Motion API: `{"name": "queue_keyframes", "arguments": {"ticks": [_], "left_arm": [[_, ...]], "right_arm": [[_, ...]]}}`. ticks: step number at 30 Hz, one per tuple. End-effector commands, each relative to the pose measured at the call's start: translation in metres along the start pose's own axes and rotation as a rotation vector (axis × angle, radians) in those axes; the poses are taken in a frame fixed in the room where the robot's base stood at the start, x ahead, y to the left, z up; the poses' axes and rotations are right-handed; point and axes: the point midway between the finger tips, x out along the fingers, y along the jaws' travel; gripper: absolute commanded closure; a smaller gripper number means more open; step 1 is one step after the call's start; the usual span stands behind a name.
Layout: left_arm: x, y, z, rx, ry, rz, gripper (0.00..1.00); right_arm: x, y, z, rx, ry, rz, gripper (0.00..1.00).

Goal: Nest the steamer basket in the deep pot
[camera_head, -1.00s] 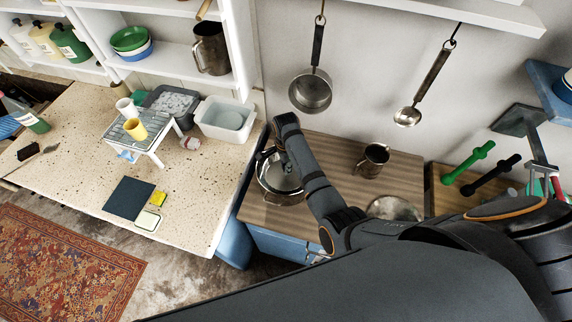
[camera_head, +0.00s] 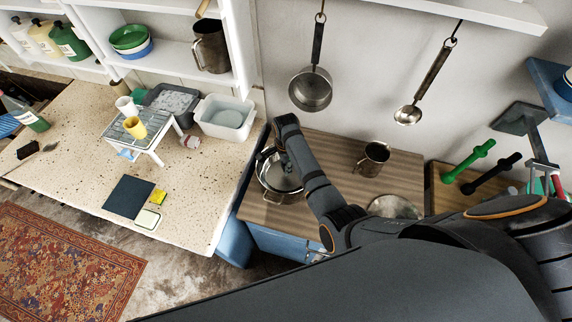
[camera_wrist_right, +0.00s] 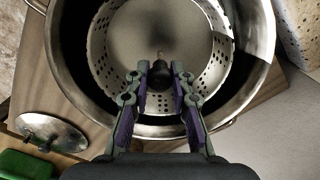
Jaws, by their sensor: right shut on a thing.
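The deep pot (camera_head: 271,193) is a shiny metal pot on the wooden counter, partly hidden by my right arm. In the right wrist view its wide rim (camera_wrist_right: 262,85) surrounds the steamer basket (camera_wrist_right: 215,75), a round metal basket with rows of small holes. The basket lies within the pot's outline, roughly centred; how deep it sits I cannot tell. My right gripper (camera_wrist_right: 163,72) is shut on the dark knob in the basket's middle. In the head view the right gripper (camera_head: 283,163) points down over the pot. My left gripper is not in view.
A metal mug (camera_head: 374,159) and a round lid (camera_head: 394,207) stand on the wooden counter (camera_head: 335,155) right of the pot. A pan (camera_head: 311,91) and a ladle (camera_head: 408,115) hang on the wall behind. The speckled worktop (camera_head: 85,165) is to the left.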

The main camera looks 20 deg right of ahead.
Motion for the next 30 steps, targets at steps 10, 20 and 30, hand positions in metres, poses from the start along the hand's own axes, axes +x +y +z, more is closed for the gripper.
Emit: {"name": "queue_keyframes", "arguments": {"ticks": [10,20,30], "left_arm": [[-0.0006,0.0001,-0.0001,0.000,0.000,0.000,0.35],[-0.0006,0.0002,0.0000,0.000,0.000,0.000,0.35],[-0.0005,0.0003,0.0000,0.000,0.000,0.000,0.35]], "right_arm": [[0.0003,-0.0004,-0.0001,0.000,0.000,-0.001,1.00],[0.0004,-0.0002,-0.0001,0.000,0.000,0.000,0.52],[0.0008,0.0001,0.0000,0.000,0.000,0.001,0.29]]}}
